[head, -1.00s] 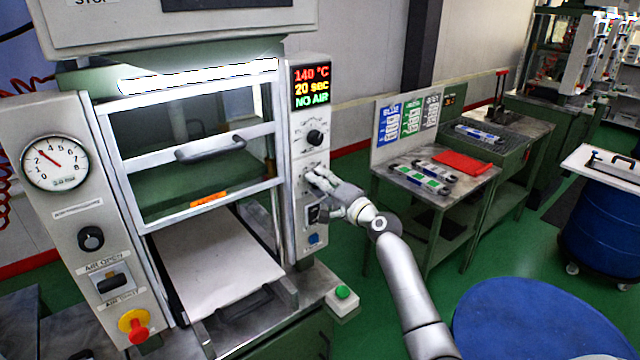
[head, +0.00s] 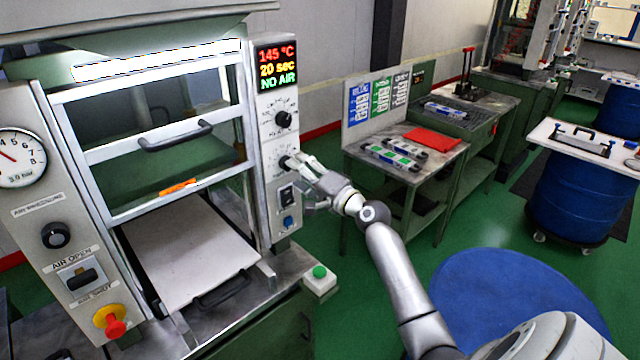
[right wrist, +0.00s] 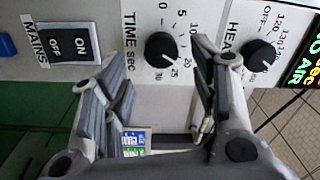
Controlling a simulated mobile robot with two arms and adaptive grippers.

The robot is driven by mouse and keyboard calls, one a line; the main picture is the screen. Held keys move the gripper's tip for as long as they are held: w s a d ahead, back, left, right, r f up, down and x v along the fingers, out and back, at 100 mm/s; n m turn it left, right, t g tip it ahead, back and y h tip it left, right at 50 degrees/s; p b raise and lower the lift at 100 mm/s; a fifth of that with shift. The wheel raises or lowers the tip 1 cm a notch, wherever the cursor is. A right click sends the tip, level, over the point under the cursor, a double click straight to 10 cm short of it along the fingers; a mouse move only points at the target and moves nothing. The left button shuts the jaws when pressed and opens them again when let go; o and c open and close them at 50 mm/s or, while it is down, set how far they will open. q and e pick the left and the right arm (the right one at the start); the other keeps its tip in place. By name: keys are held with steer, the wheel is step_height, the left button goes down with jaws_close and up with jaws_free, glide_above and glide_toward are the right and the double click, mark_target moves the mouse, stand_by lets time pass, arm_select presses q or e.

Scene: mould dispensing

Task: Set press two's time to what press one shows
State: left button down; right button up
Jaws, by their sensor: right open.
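A press stands at the left of the head view; I cannot tell which number it has. Its display (head: 277,65) reads 145 °C, 20 sec, NO AIR. The TIME knob (right wrist: 161,48) is black and round on the grey control panel (right wrist: 110,12); it also shows in the head view (head: 284,162). My right gripper (right wrist: 163,78) is open, its two fingers apart on either side of the TIME knob and in front of the panel; contact cannot be told. The HEAT knob (right wrist: 261,54) sits right of it in the wrist view. My left gripper is out of view.
The MAINS switch (right wrist: 70,44) is close to the gripper. A side table (head: 445,160) with moulds and a red cloth (head: 432,139) is behind. A blue drum (head: 570,205) stands at right.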

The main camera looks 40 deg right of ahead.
steer(key=s, duration=0.7)
steer(key=shift+s+d, duration=0.3)
steer(key=shift+f, duration=0.1)
